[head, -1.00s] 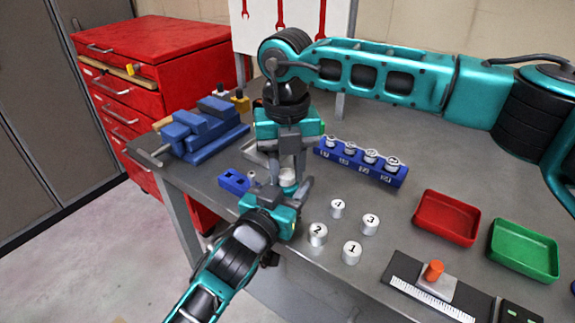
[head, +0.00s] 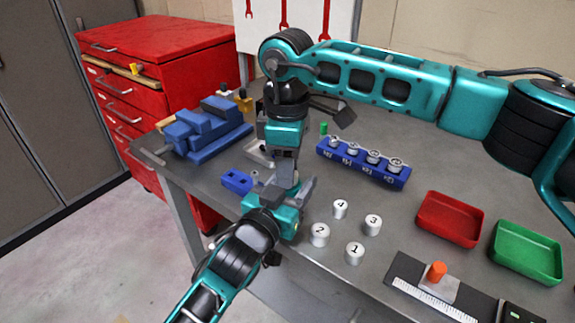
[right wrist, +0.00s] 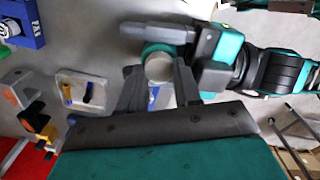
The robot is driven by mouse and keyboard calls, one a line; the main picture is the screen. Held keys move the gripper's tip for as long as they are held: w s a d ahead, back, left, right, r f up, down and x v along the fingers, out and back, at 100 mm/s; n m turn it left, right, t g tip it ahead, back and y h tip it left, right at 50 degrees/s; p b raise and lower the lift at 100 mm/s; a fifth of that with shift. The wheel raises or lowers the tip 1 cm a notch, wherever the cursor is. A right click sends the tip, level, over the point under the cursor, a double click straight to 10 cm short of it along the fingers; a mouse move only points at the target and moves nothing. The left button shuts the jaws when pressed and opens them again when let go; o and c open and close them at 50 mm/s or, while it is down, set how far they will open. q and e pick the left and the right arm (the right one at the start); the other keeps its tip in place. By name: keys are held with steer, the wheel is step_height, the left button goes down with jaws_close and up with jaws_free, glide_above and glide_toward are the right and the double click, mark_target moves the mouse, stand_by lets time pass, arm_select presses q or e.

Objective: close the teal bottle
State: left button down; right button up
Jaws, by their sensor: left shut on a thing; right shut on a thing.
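My left gripper (head: 290,200) reaches in from the lower left and is shut on the teal bottle, which is mostly hidden in the head view. In the right wrist view a teal edge of the bottle (right wrist: 152,48) shows beside a round pale cap (right wrist: 158,69). My right gripper (head: 285,178) points down from above, directly over the left one, and is shut on the cap. Its fingers (right wrist: 158,85) stand on either side of the cap in the right wrist view. Whether the cap is fully seated cannot be told.
A blue rack (head: 362,168) with numbered silver pieces stands behind. Several numbered white weights (head: 320,235) stand to the right. Red (head: 450,219) and green (head: 526,251) trays lie farther right. A blue vise (head: 205,130) and small blue block (head: 236,181) are to the left.

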steer(key=shift+m, duration=1.1)
steer(key=o, duration=1)
